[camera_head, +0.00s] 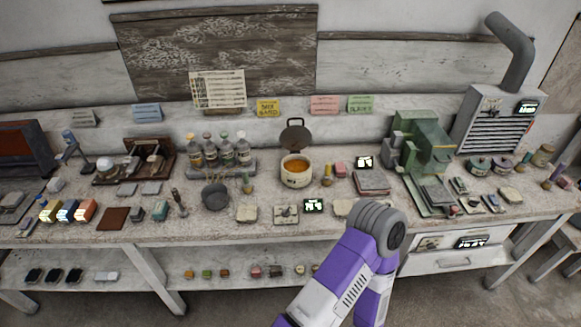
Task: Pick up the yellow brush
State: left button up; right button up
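A small upright yellow item (327,175), which looks like a brush, stands on the workbench just right of the white pot of orange contents (296,171). It is too small to be sure of its shape. A similar yellow-green upright item (247,183) stands left of the pot. Neither gripper is in view. One of my purple and grey arms rises from the bottom edge, with its grey joint in front of the bench's front edge, right of the middle. I cannot tell which arm it is.
The cluttered workbench (340,228) holds bottles (227,154), a dark bowl (215,196), a green machine (426,140) and a grey vented unit with a pipe (492,120). Small blocks and flat pads line its front. A lower shelf (225,263) and a drawer (452,262) are below.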

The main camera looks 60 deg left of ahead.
aim_at(326, 180)
jog(key=u, duration=0.9)
jog(key=i, duration=0.75)
jog(key=u, duration=0.8)
